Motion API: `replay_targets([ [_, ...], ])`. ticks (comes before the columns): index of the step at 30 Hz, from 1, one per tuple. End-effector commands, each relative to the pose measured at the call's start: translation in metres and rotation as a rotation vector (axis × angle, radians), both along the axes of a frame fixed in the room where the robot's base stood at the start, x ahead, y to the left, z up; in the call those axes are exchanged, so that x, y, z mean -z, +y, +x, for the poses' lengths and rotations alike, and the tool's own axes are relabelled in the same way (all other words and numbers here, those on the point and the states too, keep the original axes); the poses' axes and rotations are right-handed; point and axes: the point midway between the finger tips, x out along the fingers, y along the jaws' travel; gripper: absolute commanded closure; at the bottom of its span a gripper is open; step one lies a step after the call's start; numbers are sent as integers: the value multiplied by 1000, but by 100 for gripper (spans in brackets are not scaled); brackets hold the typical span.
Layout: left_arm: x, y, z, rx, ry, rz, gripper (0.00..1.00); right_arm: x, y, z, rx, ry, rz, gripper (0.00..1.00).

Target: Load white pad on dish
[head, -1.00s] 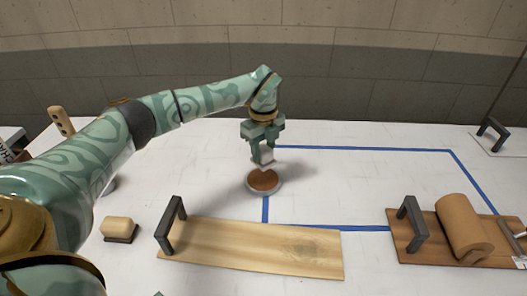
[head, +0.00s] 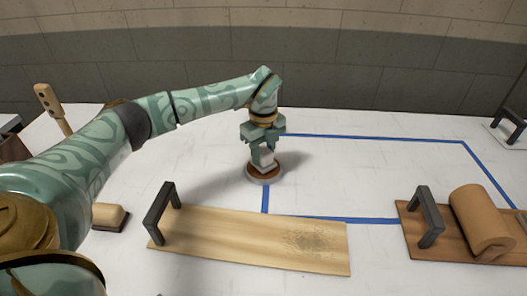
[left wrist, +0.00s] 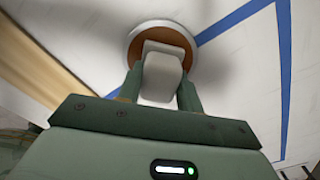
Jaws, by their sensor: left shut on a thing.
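The white pad (head: 264,157) is between the fingers of my left gripper (head: 263,160), which is shut on it. The pad also shows in the left wrist view (left wrist: 162,75). The dish (head: 264,179) is a round, pale-rimmed dish with brown contents, on the white table below the gripper; in the left wrist view its rim (left wrist: 150,24) shows behind the pad. The pad is over the brown middle of the dish. I cannot tell whether it touches. My right gripper is not in view.
A pale wooden board (head: 250,240) with a dark handle lies in front of the dish. A darker board (head: 412,243) with a brown roll (head: 478,222) is at the right. A beige-topped block (head: 109,216) sits left. Blue tape (head: 375,138) outlines clear table behind.

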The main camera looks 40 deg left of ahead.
Motion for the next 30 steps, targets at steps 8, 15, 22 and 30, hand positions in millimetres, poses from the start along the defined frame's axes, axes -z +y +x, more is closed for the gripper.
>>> replay_targets([
  [8,0,0,0,0,0,0,82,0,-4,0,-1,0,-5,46],
  [15,2,0,0,0,0,0,82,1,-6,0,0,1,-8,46],
  [22,5,0,0,0,0,0,82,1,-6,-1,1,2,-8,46],
  [30,8,0,0,0,0,0,82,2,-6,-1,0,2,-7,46],
])
